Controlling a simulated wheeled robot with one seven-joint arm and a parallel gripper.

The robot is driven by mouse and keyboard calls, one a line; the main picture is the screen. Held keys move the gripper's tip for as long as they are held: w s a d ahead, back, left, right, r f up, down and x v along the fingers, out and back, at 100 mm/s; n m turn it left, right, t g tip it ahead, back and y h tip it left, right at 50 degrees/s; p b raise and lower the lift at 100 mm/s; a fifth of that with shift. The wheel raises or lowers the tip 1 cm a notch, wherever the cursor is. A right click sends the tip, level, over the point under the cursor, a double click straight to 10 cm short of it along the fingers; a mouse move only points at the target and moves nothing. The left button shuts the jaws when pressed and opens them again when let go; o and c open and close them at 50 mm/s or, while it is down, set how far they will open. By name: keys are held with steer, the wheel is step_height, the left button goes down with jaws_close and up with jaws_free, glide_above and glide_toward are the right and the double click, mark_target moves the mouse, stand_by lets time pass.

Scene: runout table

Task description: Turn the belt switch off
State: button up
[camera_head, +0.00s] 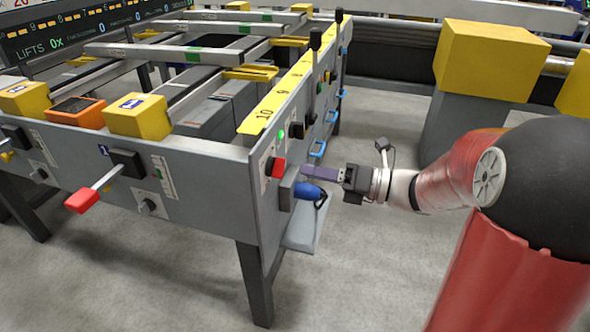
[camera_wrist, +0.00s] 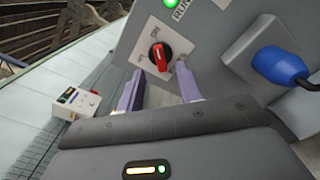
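The belt switch is a red rotary knob (camera_head: 278,166) on the end panel of the table. In the wrist view the red knob (camera_wrist: 160,57) sits on a white plate, its handle close to upright in the picture. My gripper (camera_head: 308,172) reaches in from the right toward the panel. In the wrist view my gripper (camera_wrist: 158,82) has its two purple fingers apart, with a gap between them. The knob shows just beyond the fingertips, and nothing is held. Contact with the panel cannot be told.
A lit green lamp (camera_wrist: 172,3) marked RUN is above the knob. A blue plug (camera_head: 308,191) in a grey socket (camera_wrist: 262,52) is close beside the fingers. A white box with a red button (camera_wrist: 75,102) shows lower left. Black levers (camera_head: 316,40) stand farther along the table.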

mark_target(284, 167)
steer(key=x, duration=0.6)
steer(key=shift+s, duration=0.1)
jaws_close()
